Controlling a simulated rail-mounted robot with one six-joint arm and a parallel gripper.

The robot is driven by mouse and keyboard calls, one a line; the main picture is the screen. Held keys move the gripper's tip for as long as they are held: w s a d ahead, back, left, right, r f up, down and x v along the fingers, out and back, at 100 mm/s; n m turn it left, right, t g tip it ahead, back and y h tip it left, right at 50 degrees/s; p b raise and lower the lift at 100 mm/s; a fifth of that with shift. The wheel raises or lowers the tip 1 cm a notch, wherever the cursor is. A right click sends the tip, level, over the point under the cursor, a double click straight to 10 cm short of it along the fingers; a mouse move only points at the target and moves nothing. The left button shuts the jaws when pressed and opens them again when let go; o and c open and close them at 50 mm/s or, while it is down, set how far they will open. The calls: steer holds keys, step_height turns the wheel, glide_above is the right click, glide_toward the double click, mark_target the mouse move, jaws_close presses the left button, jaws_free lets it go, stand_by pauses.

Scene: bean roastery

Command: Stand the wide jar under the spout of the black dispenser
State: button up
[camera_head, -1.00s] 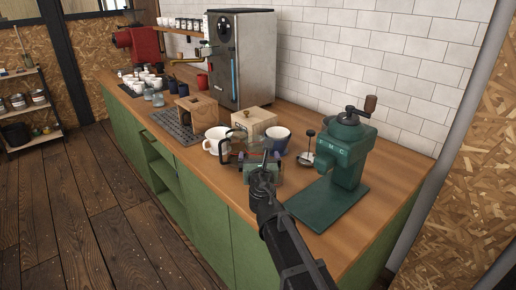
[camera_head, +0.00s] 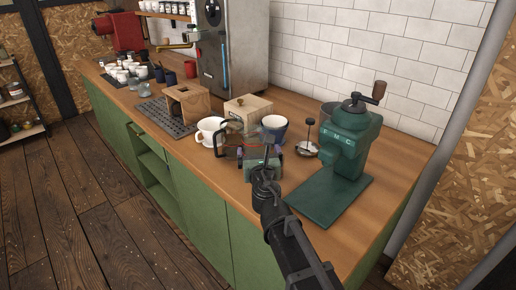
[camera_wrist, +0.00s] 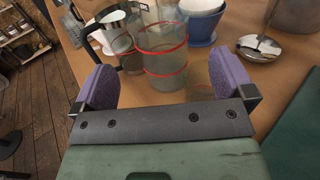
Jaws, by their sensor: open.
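My gripper (camera_head: 261,154) is open above the front of the wooden counter. In the wrist view its two purple finger pads (camera_wrist: 165,78) stand wide apart with nothing between their tips. A clear glass jar with red rings (camera_wrist: 163,42) stands just beyond the pads, roughly centred; I take it for the wide jar. A clear vessel with a black handle (camera_wrist: 100,38) stands close on its left, partly overlapping it in view. In the head view these clear pieces are small and partly hidden by my gripper. I cannot make out a black dispenser.
A white cup (camera_head: 210,130) and a dark blue cup (camera_wrist: 203,20) stand close by. A wooden box (camera_head: 247,110) is behind. A round metal stand (camera_wrist: 262,45) and a green grinder (camera_head: 348,135) with a flat base are on the right.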

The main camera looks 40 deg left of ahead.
steer(key=x, duration=0.4)
steer(key=shift+a+f, duration=0.15)
steer(key=shift+a, duration=0.05)
steer(key=x, duration=0.5)
steer(key=shift+w+a, duration=0.25)
steer(key=shift+c, duration=0.5)
steer(key=c, duration=1)
steer(key=shift+o, duration=0.2)
steer(key=shift+r, duration=0.2)
step_height(320, 180, up, 20)
steer(key=p, duration=2)
glide_above(256, 142)
steer(key=x, duration=0.3)
steer(key=shift+w+a+f, duration=0.1)
steer(key=shift+w+a, duration=0.05)
steer(key=shift+a, duration=0.05)
